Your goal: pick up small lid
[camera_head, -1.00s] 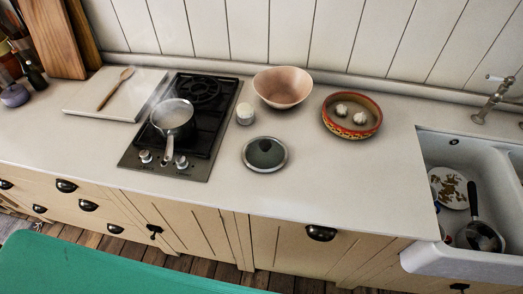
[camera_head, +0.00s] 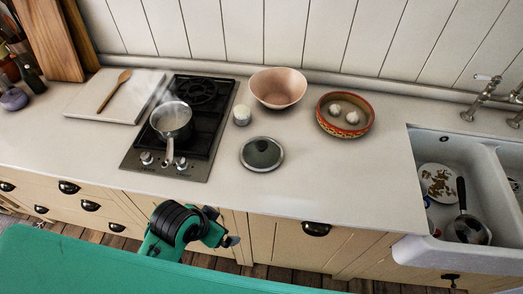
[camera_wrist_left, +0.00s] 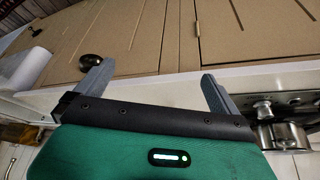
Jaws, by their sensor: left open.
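The small lid (camera_head: 262,154) is a dark round glass lid with a pale rim and a knob. It lies flat on the countertop, right of the stove, in the head view. My left gripper (camera_wrist_left: 154,76) is open and empty in the left wrist view, its two fingers wide apart, with the cabinet fronts and counter edge beyond. A green and black part of my arm (camera_head: 176,228) shows in front of the cabinets in the head view, below and left of the lid and apart from it. The lid cannot be made out in the wrist view. My right gripper is not in view.
A steaming saucepan (camera_head: 171,119) stands on the stove (camera_head: 200,135), its handle toward the front. A small white jar (camera_head: 242,115), a pink bowl (camera_head: 279,88) and a red-rimmed dish (camera_head: 327,128) stand behind the lid. The sink (camera_head: 425,148) is at right. Counter around the lid is clear.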

